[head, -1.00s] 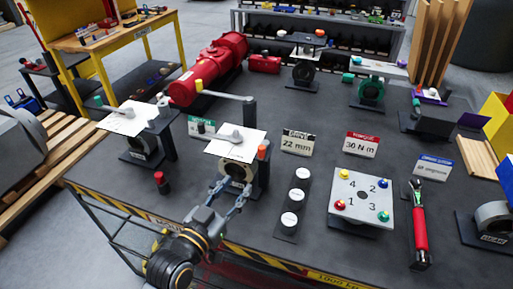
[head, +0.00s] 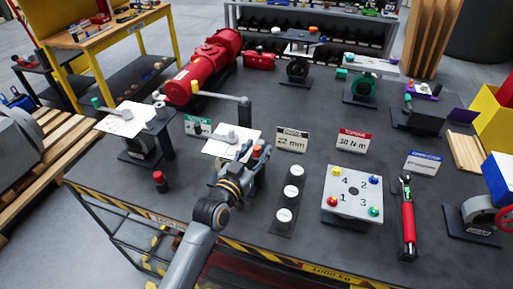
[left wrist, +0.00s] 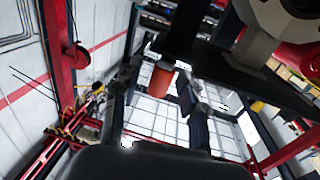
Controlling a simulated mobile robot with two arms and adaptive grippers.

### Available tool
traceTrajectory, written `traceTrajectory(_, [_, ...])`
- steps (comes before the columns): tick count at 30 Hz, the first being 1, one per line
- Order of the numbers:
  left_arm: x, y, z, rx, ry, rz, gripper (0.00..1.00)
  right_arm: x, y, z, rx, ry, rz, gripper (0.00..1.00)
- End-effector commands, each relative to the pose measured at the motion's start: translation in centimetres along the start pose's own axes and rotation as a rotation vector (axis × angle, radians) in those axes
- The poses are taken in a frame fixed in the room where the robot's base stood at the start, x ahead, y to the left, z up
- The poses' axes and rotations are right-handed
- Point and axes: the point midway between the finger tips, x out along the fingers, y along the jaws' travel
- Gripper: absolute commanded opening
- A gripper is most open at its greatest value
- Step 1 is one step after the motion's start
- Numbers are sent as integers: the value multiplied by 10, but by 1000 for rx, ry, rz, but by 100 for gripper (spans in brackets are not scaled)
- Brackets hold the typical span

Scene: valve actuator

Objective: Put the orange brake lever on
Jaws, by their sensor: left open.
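The orange brake lever shows as a small orange knob (head: 257,151) on the dark post of the middle front valve unit, beside its white plate (head: 222,140). In the left wrist view it is an orange cylinder (left wrist: 161,80) under a dark arm. My left gripper (head: 246,155) is at this unit, close to the knob, and its wrist covers much of the unit's front. In the left wrist view the open fingers stand on either side of the orange cylinder, with visible gaps. Contact is not visible. My right gripper is out of view.
A similar valve unit (head: 128,122) stands left, with a red-capped piece (head: 160,181) between. Right are a strip of white discs (head: 287,208), a numbered plate (head: 351,196) and a red-handled wrench (head: 407,220). The striped table edge runs along the front.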

Motion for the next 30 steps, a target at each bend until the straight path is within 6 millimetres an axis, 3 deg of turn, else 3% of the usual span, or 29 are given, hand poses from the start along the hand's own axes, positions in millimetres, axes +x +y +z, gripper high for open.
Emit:
traceTrajectory(9, [3,0,0,0,0,0,42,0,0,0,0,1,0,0])
traceTrajectory(16, [2,0,0,0,-1,0,0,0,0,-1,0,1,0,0])
traceTrajectory(22, [3,-1,1,2,1,7,0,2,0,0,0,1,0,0])
traceTrajectory(30, [2,-6,2,8,8,96,0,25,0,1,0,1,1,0])
